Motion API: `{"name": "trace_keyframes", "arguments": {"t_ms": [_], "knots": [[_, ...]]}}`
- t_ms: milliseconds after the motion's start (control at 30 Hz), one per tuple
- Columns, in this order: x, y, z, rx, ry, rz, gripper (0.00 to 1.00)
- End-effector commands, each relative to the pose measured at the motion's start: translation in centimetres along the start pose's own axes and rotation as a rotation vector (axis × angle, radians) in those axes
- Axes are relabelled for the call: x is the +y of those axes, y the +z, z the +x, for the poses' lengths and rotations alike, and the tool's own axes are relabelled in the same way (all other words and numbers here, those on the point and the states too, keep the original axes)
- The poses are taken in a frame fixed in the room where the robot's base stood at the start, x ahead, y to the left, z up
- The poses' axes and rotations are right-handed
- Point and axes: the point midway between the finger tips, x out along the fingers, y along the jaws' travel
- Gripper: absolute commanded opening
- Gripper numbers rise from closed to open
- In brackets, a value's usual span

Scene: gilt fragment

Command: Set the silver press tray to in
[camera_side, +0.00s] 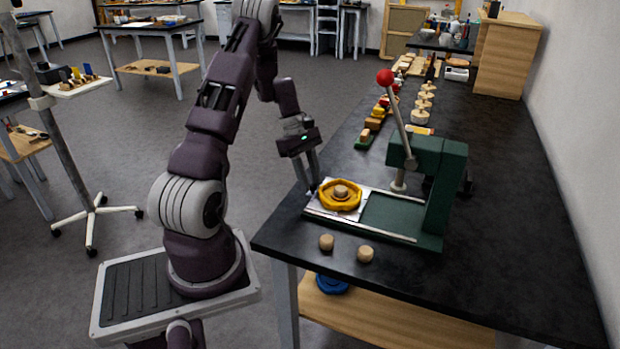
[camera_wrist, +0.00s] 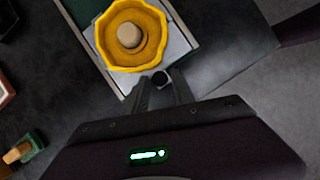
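The silver press tray (camera_side: 322,213) is slid out to the left of the green press (camera_side: 425,190), along its bed. A yellow scalloped ring (camera_side: 355,203) sits on the tray with a round wooden piece (camera_side: 341,190) in its middle. The wrist view shows the tray (camera_wrist: 181,47), the yellow ring (camera_wrist: 104,42) and a small dark knob (camera_wrist: 160,78) at the tray's outer edge. My gripper (camera_wrist: 160,80) is at that edge, its fingers on either side of the knob and seeming a little apart from it. In the side view my gripper (camera_side: 311,186) points down there.
The press lever with its red knob (camera_side: 385,77) stands raised. Two wooden pieces (camera_side: 326,242) (camera_side: 365,254) lie on the dark table (camera_side: 510,265) in front of the press. Colourful blocks and stacked wooden discs (camera_side: 422,104) stand behind it.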

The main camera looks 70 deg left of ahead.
Motion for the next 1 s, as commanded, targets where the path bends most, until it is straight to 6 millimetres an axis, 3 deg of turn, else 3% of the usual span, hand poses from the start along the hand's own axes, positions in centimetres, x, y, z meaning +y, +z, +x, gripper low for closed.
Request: {"name": "trace_keyframes", "arguments": {"t_ms": [100, 267, 1000], "knots": [[0.01, 0.01, -0.03, 0.000, 0.000, 0.001, 0.30], [0.01, 0.02, -0.05, 0.000, 0.000, 0.001, 0.01], [0.01, 0.03, -0.12, 0.000, 0.001, 0.002, 0.00]]}}
